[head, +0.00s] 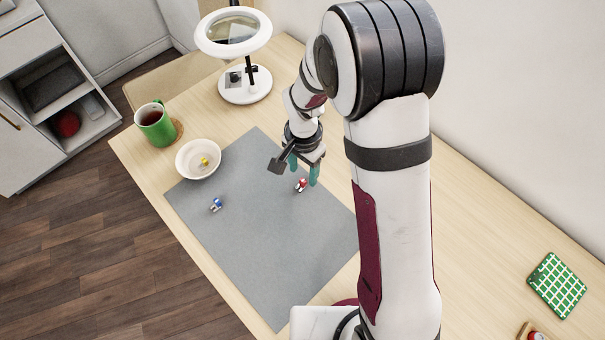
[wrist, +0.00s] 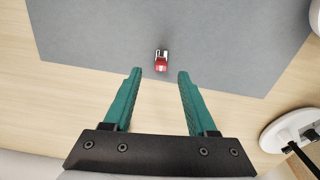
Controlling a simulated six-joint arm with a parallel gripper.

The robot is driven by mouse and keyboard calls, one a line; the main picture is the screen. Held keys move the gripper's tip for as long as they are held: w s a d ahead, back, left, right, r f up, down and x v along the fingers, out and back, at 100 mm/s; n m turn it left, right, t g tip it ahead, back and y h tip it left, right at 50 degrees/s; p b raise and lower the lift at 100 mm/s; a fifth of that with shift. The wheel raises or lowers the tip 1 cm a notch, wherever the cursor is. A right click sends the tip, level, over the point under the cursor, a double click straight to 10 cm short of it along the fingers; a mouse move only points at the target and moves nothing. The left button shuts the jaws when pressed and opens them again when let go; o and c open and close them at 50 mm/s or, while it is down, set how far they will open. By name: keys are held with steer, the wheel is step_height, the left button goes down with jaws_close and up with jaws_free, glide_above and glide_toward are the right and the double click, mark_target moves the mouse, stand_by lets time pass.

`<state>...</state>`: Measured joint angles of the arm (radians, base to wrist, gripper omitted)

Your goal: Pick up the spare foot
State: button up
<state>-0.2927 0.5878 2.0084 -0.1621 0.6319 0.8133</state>
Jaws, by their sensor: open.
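A small red, white and dark piece (head: 301,185), which looks like a sewing foot, lies on the grey mat (head: 262,262). My gripper (head: 303,177) is open and empty above the mat, close to this piece. In the wrist view the red piece (wrist: 161,61) lies centred between the lines of my fingers, just beyond the fingertips (wrist: 160,72). A blue and white piece (head: 216,204) lies on the mat to the left. A yellow piece (head: 204,161) is in the white bowl (head: 186,172). I cannot tell from the colours which is the spare foot.
A green mug (head: 154,125) with dark liquid stands beyond the bowl. A white ring-lamp magnifier (head: 245,95) stands at the back. A green checked item (head: 557,286) lies at the far right. The mat's front part is clear.

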mark_target(302, 181)
step_height(302, 181, down, 4)
steer(key=shift+r, duration=0.25)
jaws_close()
steer(key=shift+a+r, duration=0.1)
steer(key=shift+r, duration=0.05)
